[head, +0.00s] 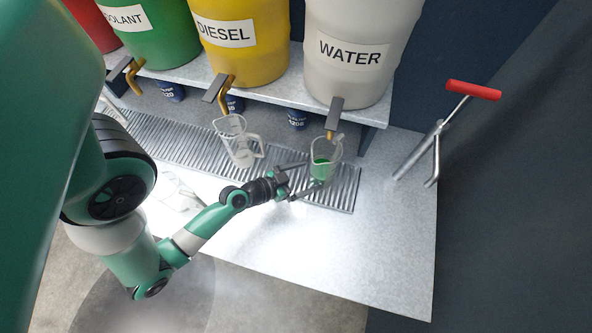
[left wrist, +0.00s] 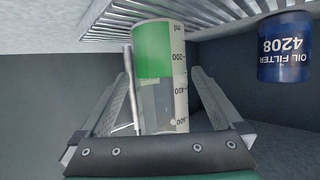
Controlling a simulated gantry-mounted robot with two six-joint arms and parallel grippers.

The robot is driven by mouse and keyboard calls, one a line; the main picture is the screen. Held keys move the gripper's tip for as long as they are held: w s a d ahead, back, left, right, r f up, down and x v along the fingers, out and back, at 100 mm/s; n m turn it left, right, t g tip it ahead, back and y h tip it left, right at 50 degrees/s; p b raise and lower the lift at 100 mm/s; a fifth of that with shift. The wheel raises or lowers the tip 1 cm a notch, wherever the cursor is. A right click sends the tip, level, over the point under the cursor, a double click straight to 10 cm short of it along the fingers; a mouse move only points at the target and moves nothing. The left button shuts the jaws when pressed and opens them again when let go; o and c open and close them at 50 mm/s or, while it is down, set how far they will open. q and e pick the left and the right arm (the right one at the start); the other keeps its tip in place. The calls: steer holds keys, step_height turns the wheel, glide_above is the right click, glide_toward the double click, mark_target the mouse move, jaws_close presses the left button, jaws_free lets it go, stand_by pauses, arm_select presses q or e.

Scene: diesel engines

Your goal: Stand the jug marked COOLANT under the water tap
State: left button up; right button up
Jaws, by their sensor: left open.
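A clear jug with green liquid (head: 322,160) stands upright on the drip grating, below the water tap (head: 335,120). No COOLANT marking is readable on it. My left gripper (head: 308,177) is open, with its fingers pointing at this jug. In the left wrist view the jug (left wrist: 160,85) appears upside down between the open fingers (left wrist: 162,90), with its ml scale to one side. Gaps show between the jug and both fingers. Another clear jug (head: 238,142) stands on the grating near the diesel tap (head: 222,92). My right gripper is out of view.
Green COOLANT (head: 150,35), yellow DIESEL (head: 243,40) and white WATER (head: 355,50) barrels stand on a shelf above the grating (head: 180,142). Blue oil filters (head: 297,118) sit beneath. A red-handled metal tool (head: 440,130) stands at the right. The front right bench is clear.

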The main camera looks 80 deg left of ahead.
arm_select(q)
steer(key=b+v, duration=0.1)
steer(key=v, duration=0.2)
steer(key=shift+s+f, duration=0.1)
steer(key=shift+s, duration=0.2)
steer(key=shift+s+d+r, duration=0.3)
steer(key=shift+s+r, duration=0.1)
steer(key=shift+r, duration=0.05)
